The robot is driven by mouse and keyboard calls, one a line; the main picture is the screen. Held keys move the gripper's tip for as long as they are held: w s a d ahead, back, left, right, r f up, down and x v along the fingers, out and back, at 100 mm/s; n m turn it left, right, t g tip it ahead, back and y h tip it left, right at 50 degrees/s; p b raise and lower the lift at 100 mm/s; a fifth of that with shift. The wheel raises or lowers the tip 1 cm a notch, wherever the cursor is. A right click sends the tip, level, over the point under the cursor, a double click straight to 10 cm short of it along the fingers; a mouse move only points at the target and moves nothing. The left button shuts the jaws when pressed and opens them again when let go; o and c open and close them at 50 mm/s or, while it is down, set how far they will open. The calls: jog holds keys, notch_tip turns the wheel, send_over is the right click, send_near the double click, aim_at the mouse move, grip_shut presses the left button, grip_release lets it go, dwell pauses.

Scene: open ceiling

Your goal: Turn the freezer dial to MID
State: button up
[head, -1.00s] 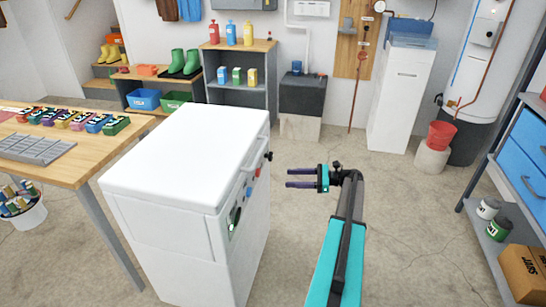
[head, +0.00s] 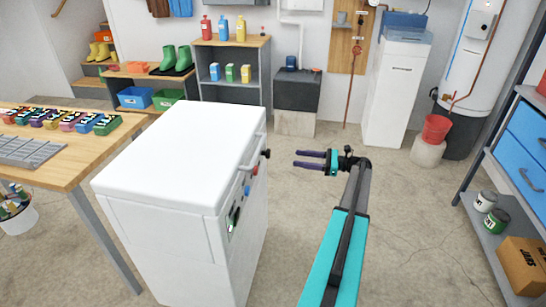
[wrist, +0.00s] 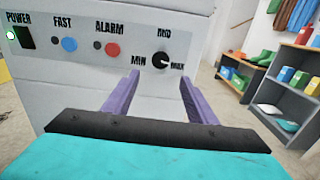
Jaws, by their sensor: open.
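The white freezer (head: 170,160) stands left of my gripper, its control panel facing right. The black dial (wrist: 160,60) sits at the panel's right end in the wrist view, with MIN at its left, MID above and MAX at its right. Its light mark seems to point toward the MAX side. In the head view the dial (head: 266,153) is a small dark knob at the panel's far end. My gripper (head: 297,158) is open and empty, its purple fingers pointing at the panel, apart from the dial. In the wrist view the fingertips (wrist: 160,78) lie either side of and below the dial.
The panel also holds a lit power switch (wrist: 20,37), a blue button (wrist: 68,44) and a red button (wrist: 112,48). A handle (head: 252,152) sticks out near the freezer's top edge. Floor (head: 420,215) is clear right of my arm; a shelf unit (head: 497,225) stands far right.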

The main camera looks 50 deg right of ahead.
aim_at(269, 156)
jog(key=b+x, duration=0.1)
jog(key=x, duration=1.1)
jog(key=shift+w, duration=0.2)
jog(key=shift+a, duration=0.15)
jog(key=c, duration=1)
jog(key=shift+a, duration=0.35)
jog(key=shift+c, duration=0.2)
jog(key=shift+d, duration=0.25)
